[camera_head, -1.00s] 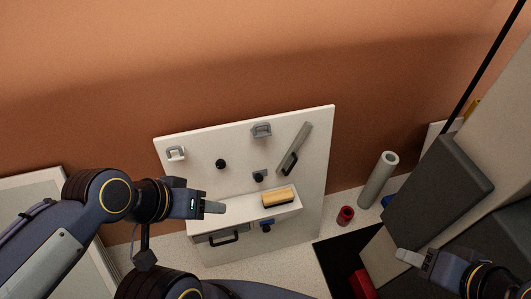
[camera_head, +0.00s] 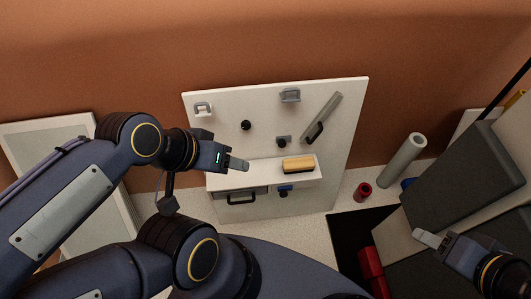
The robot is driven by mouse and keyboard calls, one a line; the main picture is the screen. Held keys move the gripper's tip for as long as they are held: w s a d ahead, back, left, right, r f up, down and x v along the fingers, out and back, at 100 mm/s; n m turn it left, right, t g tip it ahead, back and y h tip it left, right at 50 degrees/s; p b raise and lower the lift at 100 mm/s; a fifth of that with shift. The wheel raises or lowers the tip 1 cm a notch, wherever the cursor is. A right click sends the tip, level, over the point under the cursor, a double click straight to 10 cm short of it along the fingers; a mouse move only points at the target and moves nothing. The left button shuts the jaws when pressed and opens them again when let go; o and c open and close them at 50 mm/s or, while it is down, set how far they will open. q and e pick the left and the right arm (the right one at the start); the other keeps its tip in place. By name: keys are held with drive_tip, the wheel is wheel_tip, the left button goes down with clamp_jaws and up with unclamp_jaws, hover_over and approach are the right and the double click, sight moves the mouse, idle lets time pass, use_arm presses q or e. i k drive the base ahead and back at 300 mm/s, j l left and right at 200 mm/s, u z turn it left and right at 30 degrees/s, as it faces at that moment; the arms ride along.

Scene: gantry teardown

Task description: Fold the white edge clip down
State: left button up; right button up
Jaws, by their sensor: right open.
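The white edge clip (camera_head: 203,109) is at the upper left corner of an upright white board (camera_head: 225,130). It looks like a small pale loop standing out from the board; its exact fold angle is too small to tell. My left gripper (camera_head: 240,165) is in front of the board's left part, below the clip and apart from it, near the left end of the shelf. Its fingers overlap in this view, so their opening is hidden. My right gripper (camera_head: 428,238) is open at the lower right, far from the clip, beside a dark grey block.
The board also carries a grey clip (camera_head: 290,96), black knobs (camera_head: 246,125), a slanted grey bar (camera_head: 322,117) and a shelf with a yellow-topped block (camera_head: 298,165). A grey tube (camera_head: 402,159), a red ring (camera_head: 362,192) and a dark grey block (camera_head: 462,172) stand to the right.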

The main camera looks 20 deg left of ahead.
sight(201, 108)
drive_tip(key=u, duration=1.45)
drive_tip(key=i+l+z, duration=0.35)
drive_tip(key=k+j, duration=0.05)
drive_tip(key=j, duration=0.05)
